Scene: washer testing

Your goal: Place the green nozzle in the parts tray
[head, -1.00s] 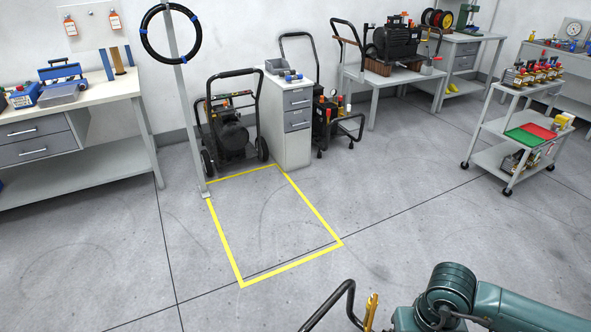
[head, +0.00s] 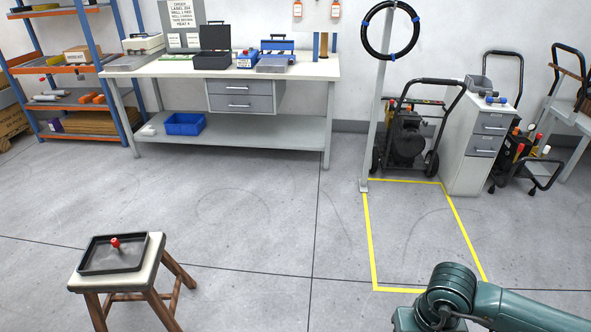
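A shallow black tray (head: 88,260) lies on a wooden stool at the lower left; it may be the parts tray. A small red-topped part (head: 115,243) stands in it. I cannot make out a green nozzle anywhere in the head view. Part of my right arm shows at the lower right, but its gripper is out of frame. My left arm and gripper are out of frame too.
The stool (head: 156,262) stands on open floor. A workbench (head: 160,69) with cases and a blue bin (head: 184,124) below is at the back. Shelving (head: 84,60) is at the left. A pressure washer (head: 405,140) and drawer cabinet (head: 474,150) stand behind the yellow floor outline.

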